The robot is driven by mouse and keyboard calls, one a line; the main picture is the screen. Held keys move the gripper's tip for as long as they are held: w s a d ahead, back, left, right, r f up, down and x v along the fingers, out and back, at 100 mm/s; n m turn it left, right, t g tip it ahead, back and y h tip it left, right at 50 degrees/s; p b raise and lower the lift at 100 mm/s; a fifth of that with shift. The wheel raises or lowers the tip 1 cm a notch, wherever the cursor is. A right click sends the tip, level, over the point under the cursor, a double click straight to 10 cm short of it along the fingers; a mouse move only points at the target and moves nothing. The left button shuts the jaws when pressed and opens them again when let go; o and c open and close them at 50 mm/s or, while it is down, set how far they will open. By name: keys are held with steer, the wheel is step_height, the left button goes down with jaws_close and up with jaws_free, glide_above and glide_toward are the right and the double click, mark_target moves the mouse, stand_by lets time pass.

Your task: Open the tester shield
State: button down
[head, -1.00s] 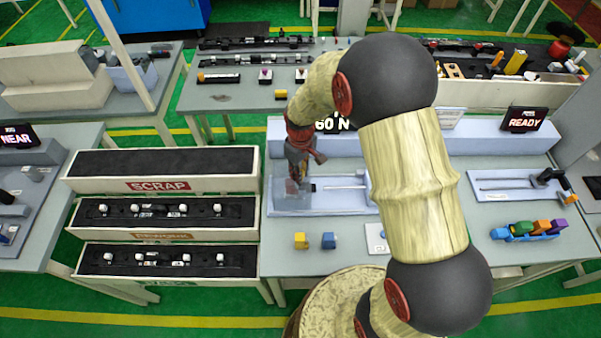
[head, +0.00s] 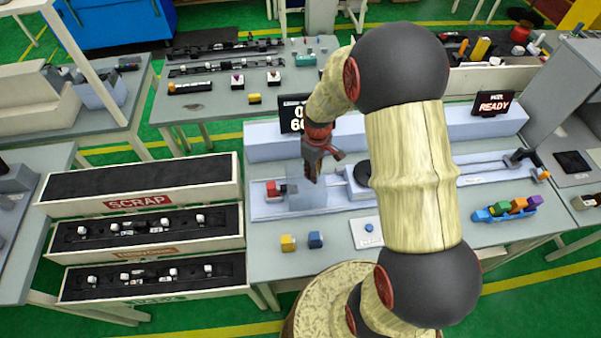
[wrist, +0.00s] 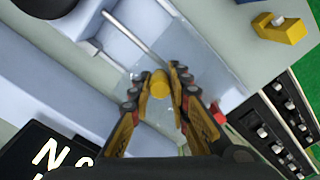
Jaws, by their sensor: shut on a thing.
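The tester (head: 268,212) is a long pale blue bench unit with a rod and a dark round part. Its shield (head: 307,197) is a clear panel near the left end; it also shows in the wrist view (wrist: 130,88). A yellow knob (wrist: 159,84) sits on the shield. My gripper (head: 312,178) is over the shield, and in the wrist view its fingers (wrist: 160,90) are closed around the knob. A red clamp part (head: 272,188) stands uncovered left of the shield. The shield's lower edges are hard to make out.
A yellow block (head: 288,243) and a blue block (head: 316,240) lie in front of the tester. A force display (head: 295,114) stands behind it. Several bins, one the scrap bin (head: 140,190), are at left. A READY screen (head: 493,103) is at right.

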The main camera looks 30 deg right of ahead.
steer(key=shift+d, duration=0.1)
steer(key=c, duration=1.7)
jaws_free()
steer(key=shift+o, duration=0.2)
steer(key=shift+r, duration=0.15)
step_height(320, 180, up, 12)
